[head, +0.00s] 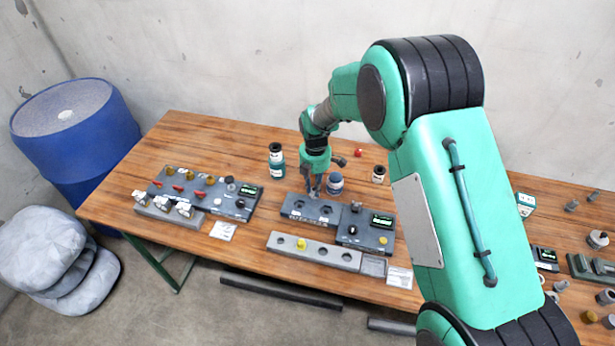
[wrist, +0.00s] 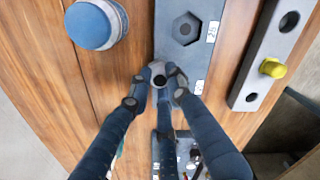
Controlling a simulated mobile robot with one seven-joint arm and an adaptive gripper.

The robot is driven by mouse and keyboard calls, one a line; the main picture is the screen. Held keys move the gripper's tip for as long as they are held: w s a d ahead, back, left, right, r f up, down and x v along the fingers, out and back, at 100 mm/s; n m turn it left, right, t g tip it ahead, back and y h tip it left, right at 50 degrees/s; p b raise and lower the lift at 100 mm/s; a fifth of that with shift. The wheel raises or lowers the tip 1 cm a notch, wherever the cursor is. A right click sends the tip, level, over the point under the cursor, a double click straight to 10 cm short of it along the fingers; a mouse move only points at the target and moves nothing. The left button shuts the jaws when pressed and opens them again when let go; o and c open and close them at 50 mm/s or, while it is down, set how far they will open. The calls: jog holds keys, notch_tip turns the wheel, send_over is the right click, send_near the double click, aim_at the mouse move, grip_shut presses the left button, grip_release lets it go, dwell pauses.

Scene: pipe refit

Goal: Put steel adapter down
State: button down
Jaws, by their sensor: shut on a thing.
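My gripper (head: 315,190) is over the dark grey block with recesses (head: 296,214) in the head view. In the wrist view its fingers (wrist: 160,82) are shut on a small grey steel adapter (wrist: 159,70) with a dark round hole in its end. The dark block (wrist: 186,58) lies beneath, with one hexagonal recess (wrist: 186,28) in plain view beside a white label. The adapter and fingers hide part of the block. I cannot tell whether the adapter touches it. In the head view the adapter is too small to make out.
A blue-topped round container (head: 335,183) stands just behind the block. A light grey strip (head: 320,255) with holes and a yellow plug (head: 301,244) lies in front. A device with a display (head: 365,228) adjoins on the right. Bare wood (head: 238,262) shows at front left.

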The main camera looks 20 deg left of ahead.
jog(key=w+a, duration=0.1)
jog(key=w, duration=0.2)
jog(key=w+a+b, duration=0.1)
jog(key=w+a, duration=0.1)
jog(key=w, duration=0.1)
jog(key=w+a, duration=0.2)
jog(key=shift+w+f+b, duration=0.3)
jog(key=shift+w+f, duration=0.1)
jog(key=shift+f, duration=0.15)
jog(key=shift+f+b, duration=0.55)
jog(key=shift+f, duration=1.1)
jog(key=c, duration=1.6)
grip_release()
jog(key=shift+f, duration=0.15)
jog(key=shift+r, duration=0.2)
notch_tip(320, 180, up, 12)
jog(key=p, duration=0.2)
jog(key=shift+p, duration=0.4)
